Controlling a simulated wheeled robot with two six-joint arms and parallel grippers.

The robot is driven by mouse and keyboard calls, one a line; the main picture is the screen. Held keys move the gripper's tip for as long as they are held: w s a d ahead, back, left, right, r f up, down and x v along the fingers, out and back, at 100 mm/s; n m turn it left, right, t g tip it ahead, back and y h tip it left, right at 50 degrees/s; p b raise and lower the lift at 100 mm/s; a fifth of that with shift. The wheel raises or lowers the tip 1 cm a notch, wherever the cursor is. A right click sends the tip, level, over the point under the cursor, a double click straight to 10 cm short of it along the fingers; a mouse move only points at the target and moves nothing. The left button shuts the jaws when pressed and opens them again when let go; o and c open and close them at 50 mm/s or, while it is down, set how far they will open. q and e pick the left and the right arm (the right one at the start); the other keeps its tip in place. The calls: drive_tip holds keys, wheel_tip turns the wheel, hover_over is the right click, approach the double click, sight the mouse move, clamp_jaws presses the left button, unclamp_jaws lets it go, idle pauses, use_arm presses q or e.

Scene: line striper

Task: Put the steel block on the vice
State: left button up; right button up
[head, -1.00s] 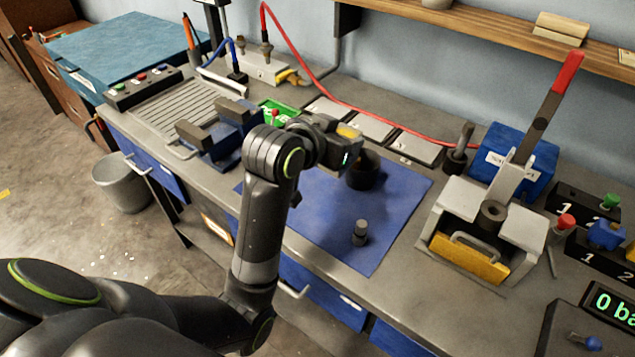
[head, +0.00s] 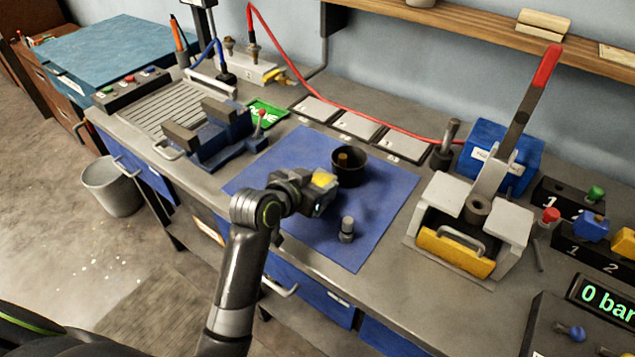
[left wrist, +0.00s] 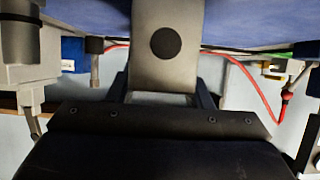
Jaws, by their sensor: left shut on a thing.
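The vice (head: 222,138) stands on the left part of the bench in the head view, with a blue body, two dark jaws and a gap between them. My left gripper (head: 318,200) is over the blue mat, to the right of the vice and apart from it. In the left wrist view it is shut on a pale grey block with a dark round spot, the steel block (left wrist: 150,68). In the head view the block is mostly hidden by the gripper. My right gripper is not in view.
On the blue mat (head: 385,205) stand a black cup (head: 350,170) and a small grey cylinder (head: 347,230). A press with a red handle (head: 547,66) stands right.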

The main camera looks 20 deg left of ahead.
use_arm(q)
drive_tip(key=shift+f, duration=0.1)
drive_tip(key=shift+f, duration=0.15)
drive_tip(key=o, duration=1.4)
